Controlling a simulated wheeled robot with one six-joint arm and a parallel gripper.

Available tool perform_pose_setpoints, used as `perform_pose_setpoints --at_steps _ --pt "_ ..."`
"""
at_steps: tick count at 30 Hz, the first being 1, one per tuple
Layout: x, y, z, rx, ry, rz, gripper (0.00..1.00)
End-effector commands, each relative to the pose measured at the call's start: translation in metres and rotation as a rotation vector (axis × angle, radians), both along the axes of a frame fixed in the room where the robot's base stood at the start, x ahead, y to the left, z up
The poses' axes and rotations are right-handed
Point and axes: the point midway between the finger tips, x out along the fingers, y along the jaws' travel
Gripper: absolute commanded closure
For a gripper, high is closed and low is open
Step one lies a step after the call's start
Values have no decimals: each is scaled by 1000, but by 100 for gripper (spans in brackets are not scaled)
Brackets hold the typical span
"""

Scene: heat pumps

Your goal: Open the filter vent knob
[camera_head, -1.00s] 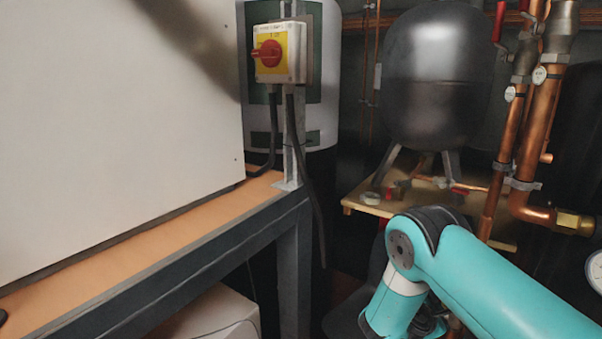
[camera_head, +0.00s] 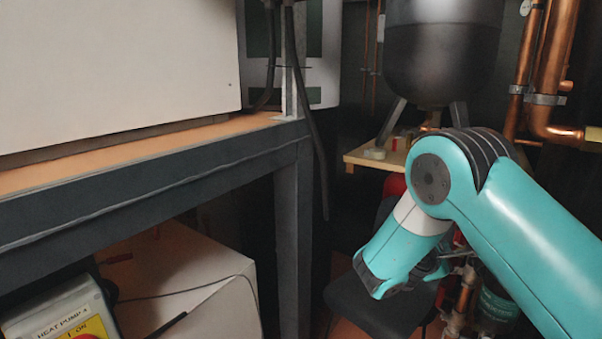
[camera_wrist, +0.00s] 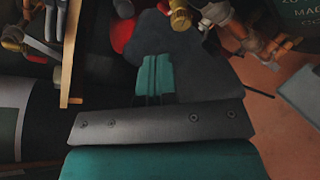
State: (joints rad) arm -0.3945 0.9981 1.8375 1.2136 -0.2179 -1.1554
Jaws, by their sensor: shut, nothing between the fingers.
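My gripper (camera_wrist: 154,78) shows in the wrist view with its two teal fingers together and nothing between them. In the head view my arm reaches in from the right and points down and left, with the gripper mostly hidden behind the wrist link. I cannot pick out the filter vent knob for certain. Brass and copper pipe fittings (camera_wrist: 215,12) lie beyond the fingertips at the top of the wrist view. Low pipework (camera_head: 466,290) shows partly behind my arm in the head view.
A dark grey frame (camera_head: 150,182) carries a white cabinet (camera_head: 110,70) at left. A white box (camera_head: 190,280) and a heat pump switch (camera_head: 65,320) sit below it. A dark tank (camera_head: 445,55) stands above a wooden shelf (camera_head: 365,158). A dark seat-like shape (camera_head: 370,310) lies below my wrist.

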Motion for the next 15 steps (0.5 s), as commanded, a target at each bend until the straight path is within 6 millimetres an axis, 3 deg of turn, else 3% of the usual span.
perform_pose_setpoints --at_steps 1,15 --pt "-1 1 -14 5 -21 -6 100" --pt "-20 -2 -24 37 -205 -67 100"
